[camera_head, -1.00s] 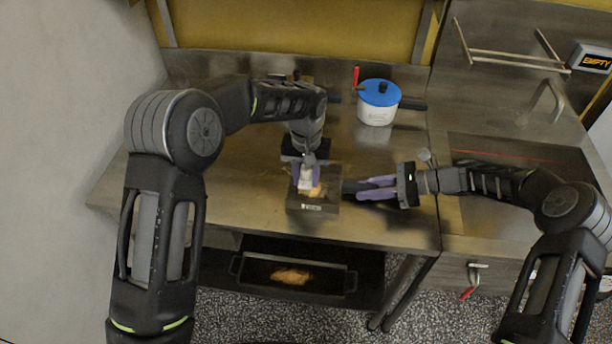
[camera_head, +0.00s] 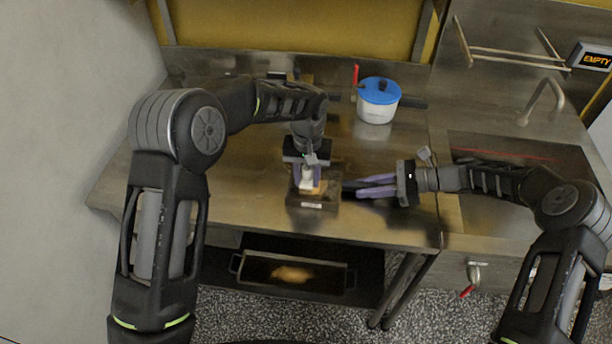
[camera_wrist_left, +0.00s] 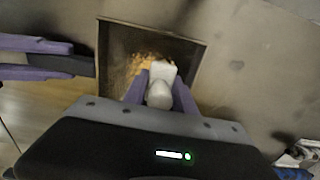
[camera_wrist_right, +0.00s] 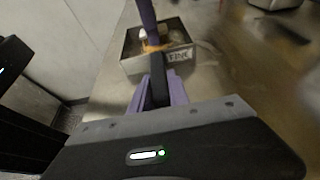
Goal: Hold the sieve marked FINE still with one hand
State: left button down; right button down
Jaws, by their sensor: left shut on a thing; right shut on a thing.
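The sieve is a dark square box (camera_head: 325,203) on the steel table, with orange-brown crumbs in it. Its front wall bears the label FINE in the right wrist view (camera_wrist_right: 178,55). My right gripper (camera_head: 362,188) is shut on the sieve's black handle (camera_wrist_right: 158,82), at the sieve's right side in the head view. My left gripper (camera_head: 307,174) points down into the sieve, shut on a white tool (camera_wrist_left: 160,88) beside the crumbs (camera_wrist_left: 143,62). The tool's lower end is partly hidden; I cannot tell whether it touches the mesh.
A white pot with a blue lid (camera_head: 379,100) stands behind, right of the sieve. A dark tray (camera_head: 335,280) with a pale brown heap (camera_head: 292,274) sits on the shelf below the table. A sign reading EMPTY (camera_head: 595,62) is at the upper right. The table's left part is clear.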

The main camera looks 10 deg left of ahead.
aim_at(321, 188)
pick_arm(q)
jog(key=shift+d, duration=0.85)
jog(key=shift+d+f, duration=0.1)
jog(key=shift+d, duration=0.9)
jog(key=shift+a, duration=1.05)
jog(key=shift+a, duration=1)
